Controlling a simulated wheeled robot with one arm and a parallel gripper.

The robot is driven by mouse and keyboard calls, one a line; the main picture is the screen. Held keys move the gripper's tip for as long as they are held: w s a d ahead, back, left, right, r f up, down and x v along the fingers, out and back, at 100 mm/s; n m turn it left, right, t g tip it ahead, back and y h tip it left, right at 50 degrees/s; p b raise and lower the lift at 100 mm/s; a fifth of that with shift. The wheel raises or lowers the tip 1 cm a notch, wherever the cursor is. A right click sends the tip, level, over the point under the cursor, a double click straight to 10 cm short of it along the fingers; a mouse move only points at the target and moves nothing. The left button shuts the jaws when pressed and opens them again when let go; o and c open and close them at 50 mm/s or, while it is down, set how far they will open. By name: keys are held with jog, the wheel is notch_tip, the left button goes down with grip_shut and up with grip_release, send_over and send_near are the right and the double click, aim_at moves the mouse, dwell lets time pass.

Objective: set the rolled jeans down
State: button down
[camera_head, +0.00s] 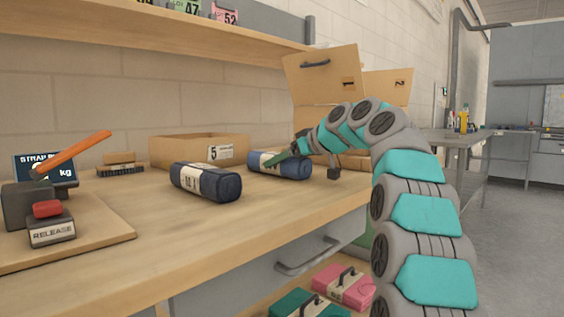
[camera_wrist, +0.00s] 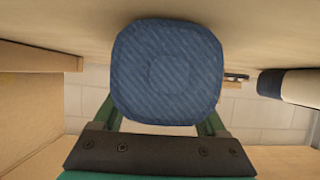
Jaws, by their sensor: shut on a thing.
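A blue rolled pair of jeans with a pale band (camera_head: 265,163) is at the bench's right part, level, at or just above the top; I cannot tell if it touches. My gripper (camera_head: 285,157) is shut on it, and a green finger lies along its near upper side. In the wrist view the round blue end of the jeans (camera_wrist: 168,70) fills the space between the two green fingers (camera_wrist: 165,122). A second, darker roll with a pale band (camera_head: 206,181) lies to the left on the bench, apart from the held one; it also shows in the wrist view (camera_wrist: 295,86).
An open low box marked 5 (camera_head: 172,151) stands behind the rolls. Taller boxes marked 1 and 2 (camera_head: 325,78) stand at the right rear. A strapping tool (camera_head: 40,190) and a RELEASE block (camera_head: 51,230) sit at left. The bench top (camera_head: 150,235) is clear in front.

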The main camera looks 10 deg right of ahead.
grip_release()
jog(key=shift+r+p, duration=0.2)
jog(key=shift+p, duration=0.1)
jog(key=v, duration=1.2)
jog(key=shift+s+f, duration=0.1)
